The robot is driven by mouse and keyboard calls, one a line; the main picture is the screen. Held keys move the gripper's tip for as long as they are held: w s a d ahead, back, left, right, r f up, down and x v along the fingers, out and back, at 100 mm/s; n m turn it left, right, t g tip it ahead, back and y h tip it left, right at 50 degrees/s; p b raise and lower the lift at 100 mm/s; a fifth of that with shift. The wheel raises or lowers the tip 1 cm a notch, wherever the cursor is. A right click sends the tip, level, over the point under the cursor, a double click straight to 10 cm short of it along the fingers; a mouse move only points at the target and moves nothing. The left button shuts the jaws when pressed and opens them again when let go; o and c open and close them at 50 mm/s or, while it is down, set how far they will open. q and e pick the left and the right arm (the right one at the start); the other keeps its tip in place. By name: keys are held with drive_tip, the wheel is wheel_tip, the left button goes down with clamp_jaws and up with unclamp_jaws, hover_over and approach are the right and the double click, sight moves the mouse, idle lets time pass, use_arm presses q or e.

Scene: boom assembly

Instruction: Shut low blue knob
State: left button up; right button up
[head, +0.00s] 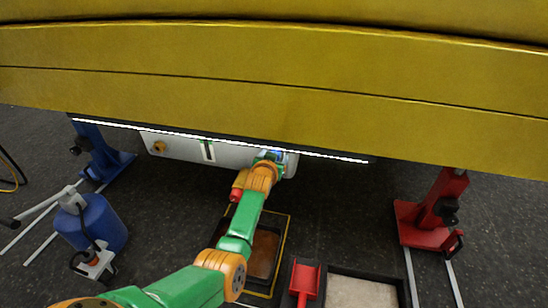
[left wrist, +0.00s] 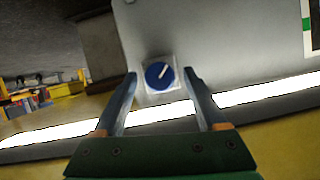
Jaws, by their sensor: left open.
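The blue knob (left wrist: 159,75) shows in the left wrist view as a round dial with a white pointer line, on a pale square plate on a grey panel. The pointer is tilted, running from lower left to upper right. My left gripper (left wrist: 160,75) is open, its two fingers on either side of the knob in the picture; I cannot tell whether they touch it. In the head view my left gripper (head: 271,156) is at the right part of the white panel (head: 225,154), under the yellow boom, and its tips mostly hide the knob. My right gripper is not in view.
The yellow boom (head: 270,75) spans overhead, with a white light strip (head: 220,140) along its lower edge. A blue stand (head: 100,155) and blue tank (head: 92,225) are at left; a red stand (head: 432,215) is at right. Trays and a red scoop (head: 304,280) lie below.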

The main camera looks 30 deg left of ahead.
use_arm(q)
drive_tip(key=p+v, duration=0.5)
drive_tip(key=v, duration=0.2)
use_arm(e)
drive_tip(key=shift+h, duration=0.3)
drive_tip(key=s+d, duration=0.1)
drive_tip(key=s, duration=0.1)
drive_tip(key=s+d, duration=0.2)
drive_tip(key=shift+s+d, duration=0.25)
